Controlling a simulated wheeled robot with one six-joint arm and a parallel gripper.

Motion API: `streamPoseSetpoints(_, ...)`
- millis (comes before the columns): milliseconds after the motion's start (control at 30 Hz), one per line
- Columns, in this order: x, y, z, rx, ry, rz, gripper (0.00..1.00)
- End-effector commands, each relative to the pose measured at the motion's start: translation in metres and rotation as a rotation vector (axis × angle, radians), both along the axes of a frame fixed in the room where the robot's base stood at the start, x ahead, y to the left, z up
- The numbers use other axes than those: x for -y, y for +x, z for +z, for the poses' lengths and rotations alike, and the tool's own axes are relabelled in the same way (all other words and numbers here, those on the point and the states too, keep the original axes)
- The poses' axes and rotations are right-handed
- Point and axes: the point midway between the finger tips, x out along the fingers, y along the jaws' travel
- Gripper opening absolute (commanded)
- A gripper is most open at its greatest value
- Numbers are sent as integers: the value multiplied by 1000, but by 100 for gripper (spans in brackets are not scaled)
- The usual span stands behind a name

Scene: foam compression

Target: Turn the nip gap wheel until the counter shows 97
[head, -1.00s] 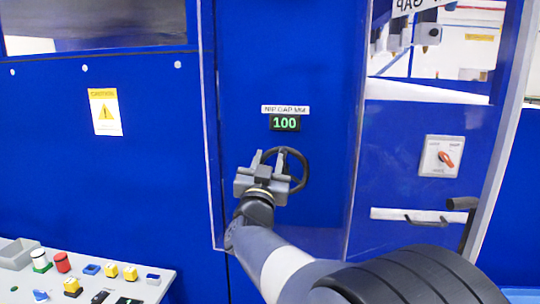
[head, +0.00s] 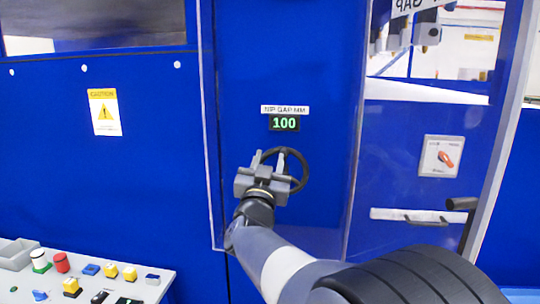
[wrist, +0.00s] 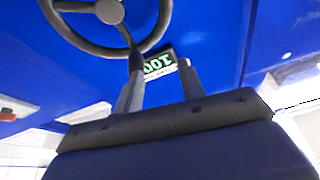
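The nip gap wheel (head: 304,168) is a dark ring with spokes on the blue panel. The counter (head: 285,123) above it reads 100; it also shows upside down in the wrist view (wrist: 158,63). My gripper (head: 269,155) is in front of the wheel's left part and hides some of it. In the wrist view, the two fingers of my gripper (wrist: 158,75) stand apart with a gap between them. The wheel (wrist: 157,33) lies beyond them to the upper left, and a dark peg from its rim reaches down by the left finger. I cannot tell whether they touch.
A clear upright guard edge (head: 352,190) stands right of the wheel. A rotary switch (head: 441,157) and a handle bar (head: 410,215) are farther right. A button console (head: 130,290) is at lower left. A caution sign (head: 104,112) is on the left panel.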

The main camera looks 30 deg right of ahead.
Motion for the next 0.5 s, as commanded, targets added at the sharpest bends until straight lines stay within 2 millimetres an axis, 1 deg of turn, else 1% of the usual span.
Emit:
streamPoseSetpoints(33, 6, 1, 22, 37, -14, -14, 42)
streamPoseSetpoints(67, 6, 1, 22, 37, -14, -14, 42)
streamPoseSetpoints(100, 2, 0, 5, 3, -8, -6, 42)
streamPoseSetpoints(267, -1, -2, 0, -1, -4, -3, 42)
streamPoseSetpoints(500, -12, -14, -11, -6, 2, -1, 42)
